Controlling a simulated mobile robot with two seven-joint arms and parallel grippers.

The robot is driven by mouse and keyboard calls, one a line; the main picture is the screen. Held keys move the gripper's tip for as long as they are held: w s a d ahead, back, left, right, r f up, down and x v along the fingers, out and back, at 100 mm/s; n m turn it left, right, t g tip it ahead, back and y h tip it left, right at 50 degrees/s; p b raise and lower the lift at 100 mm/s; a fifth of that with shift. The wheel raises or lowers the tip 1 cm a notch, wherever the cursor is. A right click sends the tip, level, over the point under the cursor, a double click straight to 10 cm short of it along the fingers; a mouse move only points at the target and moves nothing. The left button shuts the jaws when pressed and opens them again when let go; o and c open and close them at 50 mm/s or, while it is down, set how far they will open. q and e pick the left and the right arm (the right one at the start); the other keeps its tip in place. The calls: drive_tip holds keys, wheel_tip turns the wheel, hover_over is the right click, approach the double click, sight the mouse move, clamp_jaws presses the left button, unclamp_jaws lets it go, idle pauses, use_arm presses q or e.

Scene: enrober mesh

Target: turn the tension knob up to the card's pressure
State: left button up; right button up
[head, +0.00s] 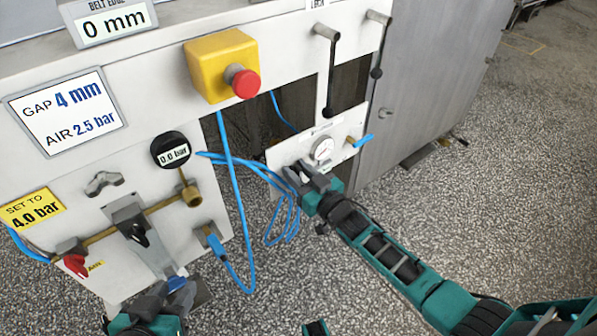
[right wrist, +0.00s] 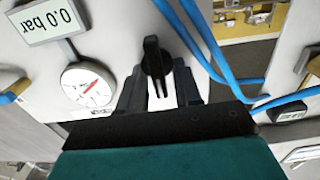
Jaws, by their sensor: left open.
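The white card (head: 68,112) on the left panel reads "GAP 4 mm" and "AIR 2.5 bar". A small plate (head: 280,158) carries a round white dial gauge (head: 322,150); the gauge also shows in the right wrist view (right wrist: 87,85), beside a display (right wrist: 50,20) reading 0.0 bar. A black knob (right wrist: 153,58) beside this gauge stands between the fingers of my right gripper (right wrist: 160,92), which look slightly apart from it. In the head view my right gripper (head: 308,172) hides the knob. My left gripper (head: 160,294) is open at the lower left, low before the left panel.
A black round gauge (head: 173,148) on the left panel reads 0.0 bar. A red emergency button (head: 245,83) sits on a yellow box. Blue hoses (head: 236,190) hang left of my right gripper. Black-ended levers (head: 330,75) hang above it.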

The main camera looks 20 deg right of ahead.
drive_tip(key=c, duration=0.3)
drive_tip(key=shift+m, duration=0.3)
